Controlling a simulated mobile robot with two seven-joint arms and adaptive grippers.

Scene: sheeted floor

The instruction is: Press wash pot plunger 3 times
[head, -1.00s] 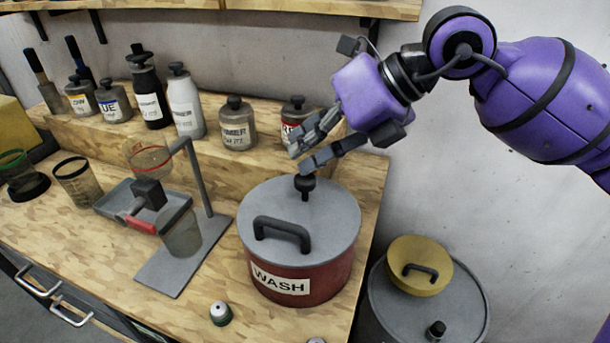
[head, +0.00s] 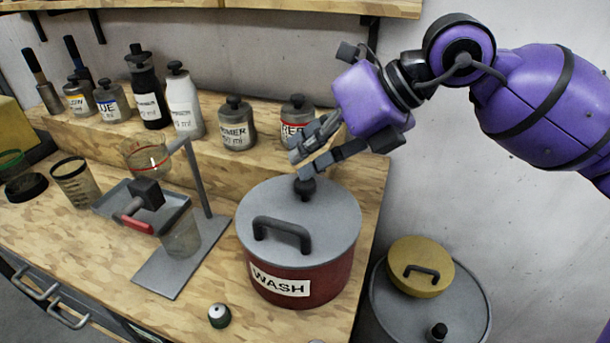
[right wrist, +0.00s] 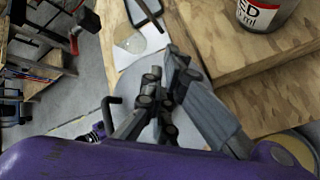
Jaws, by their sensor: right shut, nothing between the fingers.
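The wash pot (head: 300,270) is dark red with a grey lid, a black handle and a "WASH" label, and stands on the bench. Its black plunger knob (head: 305,187) sticks up at the back of the lid. My right gripper (head: 298,166) is shut and empty, with its fingertips right above the knob and seeming to touch it. In the right wrist view the gripper fingers (right wrist: 170,90) cover the knob, and part of the grey lid shows behind them.
Bottles, including a red-labelled one (head: 297,118), line the raised shelf behind the pot. A metal stand (head: 175,265) with a glass funnel and a tray with a red-handled hammer are to the left. A grey drum (head: 450,315) with a yellow lid (head: 420,262) stands at right.

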